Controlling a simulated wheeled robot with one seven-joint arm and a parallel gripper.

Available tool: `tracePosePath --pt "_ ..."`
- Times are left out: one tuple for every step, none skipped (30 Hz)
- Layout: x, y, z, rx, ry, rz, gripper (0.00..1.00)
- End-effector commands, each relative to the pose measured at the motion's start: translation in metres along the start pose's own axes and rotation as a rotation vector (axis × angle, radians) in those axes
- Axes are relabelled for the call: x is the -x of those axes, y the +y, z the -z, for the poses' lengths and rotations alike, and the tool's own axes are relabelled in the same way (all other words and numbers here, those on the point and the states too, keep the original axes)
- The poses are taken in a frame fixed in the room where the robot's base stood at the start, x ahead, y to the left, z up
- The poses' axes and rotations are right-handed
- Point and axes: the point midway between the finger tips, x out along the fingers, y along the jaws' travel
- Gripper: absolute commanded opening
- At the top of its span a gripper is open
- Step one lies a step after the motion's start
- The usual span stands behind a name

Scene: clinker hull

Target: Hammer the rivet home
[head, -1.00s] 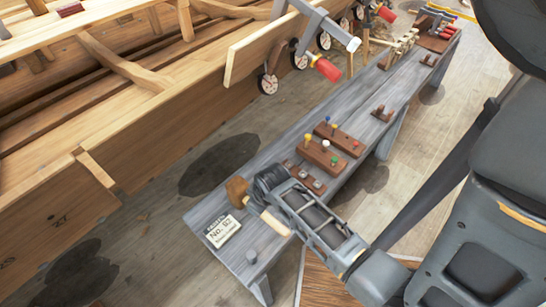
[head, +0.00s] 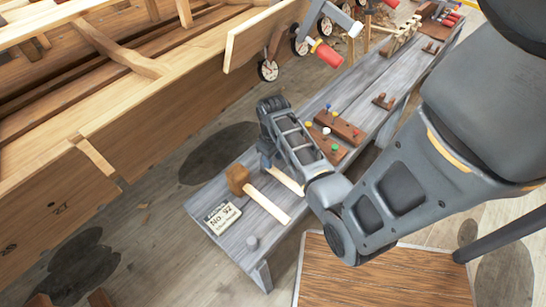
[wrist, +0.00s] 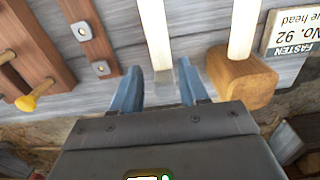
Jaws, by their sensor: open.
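A wooden mallet (head: 238,179) lies on the grey bench, its pale handle pointing to the lower right; its block head (wrist: 243,80) is right of my gripper in the wrist view. A second tool with a pale handle (head: 286,180) lies beside it, its far end hidden by my gripper in the head view. In the wrist view this handle (wrist: 155,30) ends in a grey piece between my fingers. My gripper (wrist: 157,88) is open, its blue fingers either side of that end; whether they touch it is unclear. I cannot identify the rivet with certainty.
A card marked No. 92 (head: 222,217) and a small grey peg (head: 252,242) are on the bench's near end. Brown blocks with coloured pegs (head: 340,128) stand farther along. The wooden hull (head: 150,130) runs along the left, with red-handled tools (head: 326,54) at its edge.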

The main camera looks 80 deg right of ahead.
Motion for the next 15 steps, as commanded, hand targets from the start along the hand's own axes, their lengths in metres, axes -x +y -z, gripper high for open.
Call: tracePosePath --pt "-0.011 0.000 0.000 -0.001 0.000 0.000 0.44" --pt "-0.015 0.000 0.000 -0.001 0.000 0.000 0.44" --pt "-0.019 0.000 0.000 0.000 0.000 0.000 0.44" --pt "-0.022 0.000 0.000 0.000 0.000 0.000 0.44" --pt "-0.025 0.000 0.000 0.000 0.000 0.000 0.44" --pt "-0.029 0.000 0.000 0.001 0.000 0.000 0.44" --pt "-0.032 0.000 0.000 0.001 0.000 0.000 0.44" --pt "-0.035 0.000 0.000 0.001 0.001 0.000 0.44" --pt "-0.039 0.000 0.000 0.000 0.001 0.000 0.44" --pt "-0.040 0.000 0.000 0.001 0.000 0.000 0.44" --pt "-0.042 -0.001 0.000 0.002 -0.001 0.000 0.44" --pt "-0.046 -0.001 0.000 0.002 -0.001 0.000 0.44" --pt "-0.049 -0.001 0.000 0.001 0.000 0.000 0.44" --pt "-0.051 -0.001 0.000 0.001 0.000 0.000 0.44" --pt "-0.055 -0.001 0.000 0.001 0.000 0.000 0.44"
